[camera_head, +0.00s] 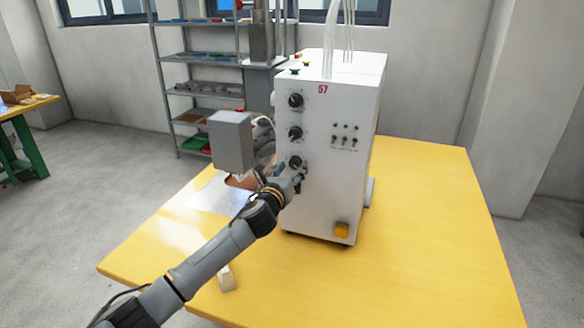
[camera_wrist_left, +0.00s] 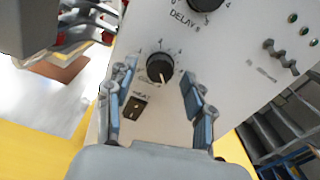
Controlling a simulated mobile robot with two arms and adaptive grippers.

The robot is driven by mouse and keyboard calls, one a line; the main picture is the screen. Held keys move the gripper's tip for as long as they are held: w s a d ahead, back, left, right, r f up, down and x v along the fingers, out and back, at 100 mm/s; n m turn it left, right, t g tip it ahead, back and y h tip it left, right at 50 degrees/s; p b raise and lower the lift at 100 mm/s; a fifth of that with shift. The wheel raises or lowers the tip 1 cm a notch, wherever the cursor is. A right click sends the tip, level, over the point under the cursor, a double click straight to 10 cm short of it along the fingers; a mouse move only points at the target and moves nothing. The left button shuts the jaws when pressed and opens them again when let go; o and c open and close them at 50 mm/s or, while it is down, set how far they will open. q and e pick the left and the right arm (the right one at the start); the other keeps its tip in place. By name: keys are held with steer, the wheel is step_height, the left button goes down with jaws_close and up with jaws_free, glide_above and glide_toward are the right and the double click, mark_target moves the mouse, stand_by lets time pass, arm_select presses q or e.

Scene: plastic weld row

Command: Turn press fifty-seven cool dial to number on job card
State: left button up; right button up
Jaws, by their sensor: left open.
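Press 57 (camera_head: 318,160) is a white cabinet on the yellow table, with three black dials in a column on its front. My left gripper (camera_head: 293,175) is at the lowest dial (camera_head: 295,162). In the left wrist view, this black cool dial (camera_wrist_left: 160,68) lies between the open blue-grey fingers of my left gripper (camera_wrist_left: 158,82), with gaps on both sides. Its white mark points downward; its scale numbers are too blurred to read surely. I cannot make out a job card. My right gripper is not in view.
The delay dial (camera_wrist_left: 205,3) is above the cool dial, and a heat switch (camera_wrist_left: 132,108) is below it. A grey box-shaped press head (camera_head: 232,142) hangs to the left. Shelves (camera_head: 200,88) stand behind. The table's right side (camera_head: 430,220) is clear.

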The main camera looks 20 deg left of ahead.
arm_select(q)
steer(key=shift+w, duration=0.35)
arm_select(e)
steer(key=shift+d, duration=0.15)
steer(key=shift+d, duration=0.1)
arm_select(q)
jaws_close()
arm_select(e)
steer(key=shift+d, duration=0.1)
